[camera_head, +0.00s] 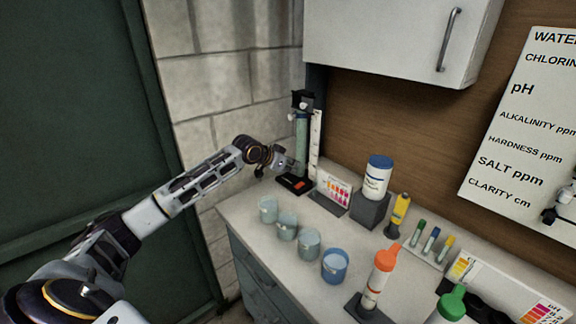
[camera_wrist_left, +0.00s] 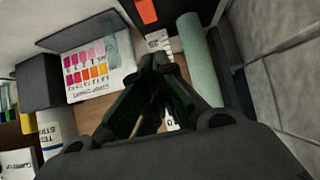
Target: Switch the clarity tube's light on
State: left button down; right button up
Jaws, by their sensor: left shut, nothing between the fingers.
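The clarity tube (camera_head: 301,138) is a tall pale green tube standing upright in the back left corner, beside a white scale strip. In the left wrist view the tube (camera_wrist_left: 204,62) runs along the right of the fingers. At its foot is a black base with an orange-red patch (camera_head: 297,182), which also shows in the wrist view (camera_wrist_left: 146,11). My left gripper (camera_head: 298,166) is shut and empty, just above the base and close to the tube's lower part. In the wrist view its fingertips (camera_wrist_left: 160,62) point toward the base, apart from the orange patch. Whether the light is lit cannot be told.
Several small cups (camera_head: 287,224) stand in a row at the counter's front. A colour chart (camera_head: 333,190) and a white bottle on a grey block (camera_head: 370,207) stand right of the base. A black and white piece at the right edge may be my right arm.

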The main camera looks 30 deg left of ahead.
aim_at(300, 185)
pick_arm(q)
jog(key=x, duration=0.4)
jog(key=f+x, duration=0.1)
jog(key=shift+s+f, duration=0.1)
jog(key=shift+f, duration=1.25)
pick_arm(e)
jog(key=shift+w+a+r, duration=0.2)
jog(key=shift+w+a, duration=0.05)
jog(key=shift+a, duration=0.15)
jog(key=shift+s, duration=0.1)
